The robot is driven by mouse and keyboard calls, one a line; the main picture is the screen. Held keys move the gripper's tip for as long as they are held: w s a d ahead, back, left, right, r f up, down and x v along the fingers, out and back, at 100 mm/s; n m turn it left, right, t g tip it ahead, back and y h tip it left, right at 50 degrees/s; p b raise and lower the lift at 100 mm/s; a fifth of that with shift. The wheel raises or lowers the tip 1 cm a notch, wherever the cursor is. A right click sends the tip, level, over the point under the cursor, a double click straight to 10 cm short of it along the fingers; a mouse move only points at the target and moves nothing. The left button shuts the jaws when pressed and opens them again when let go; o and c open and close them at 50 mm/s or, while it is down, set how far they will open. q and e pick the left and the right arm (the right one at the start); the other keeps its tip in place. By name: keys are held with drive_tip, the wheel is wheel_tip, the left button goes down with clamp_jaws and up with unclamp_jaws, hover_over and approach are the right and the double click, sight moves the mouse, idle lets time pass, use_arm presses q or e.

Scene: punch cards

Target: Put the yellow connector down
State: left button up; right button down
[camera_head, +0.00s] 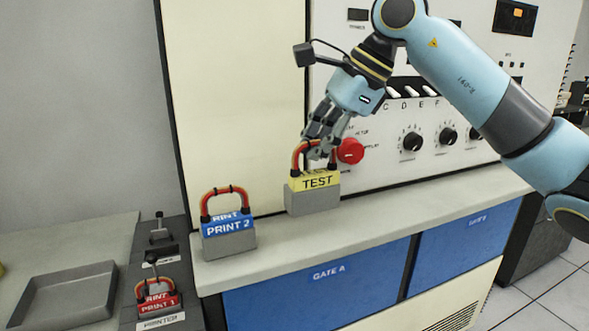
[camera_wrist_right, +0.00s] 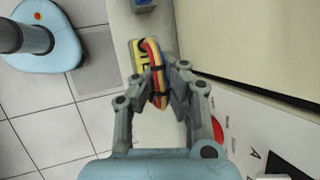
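The yellow connector (camera_head: 314,182), marked TEST, has a grey lower block and a red-orange looped handle. It is upright at the back of the pale ledge, its base at or very close to the surface; I cannot tell if it touches. My right gripper (camera_head: 318,153) comes from above with its fingers around the handle. In the right wrist view the gripper (camera_wrist_right: 163,88) has its finger pads on both sides of the handle, and the yellow connector (camera_wrist_right: 137,62) shows beyond them. My left gripper is not in view.
A blue PRINT 2 connector (camera_head: 228,228) stands on the ledge (camera_head: 385,208) to the left. A red PRINT 1 connector (camera_head: 158,302) sits lower left, beside a grey tray (camera_head: 70,292). A red button (camera_head: 350,151) and knobs (camera_head: 412,141) are on the panel behind.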

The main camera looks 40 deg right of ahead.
sight(294, 180)
drive_tip(key=w+a+f, duration=0.2)
drive_tip(key=w, duration=0.1)
drive_tip(key=shift+w+a+f+p, duration=0.1)
drive_tip(key=shift+a+f+p, duration=0.05)
drive_tip(key=shift+p, duration=0.25)
wheel_tip(294, 180, down, 3)
drive_tip(key=shift+f+p, duration=0.2)
drive_tip(key=shift+p, duration=0.35)
drive_tip(key=shift+f, duration=0.25)
drive_tip(key=shift+f, duration=0.2)
drive_tip(key=c, duration=1.5)
unclamp_jaws()
drive_tip(key=shift+r, duration=0.1)
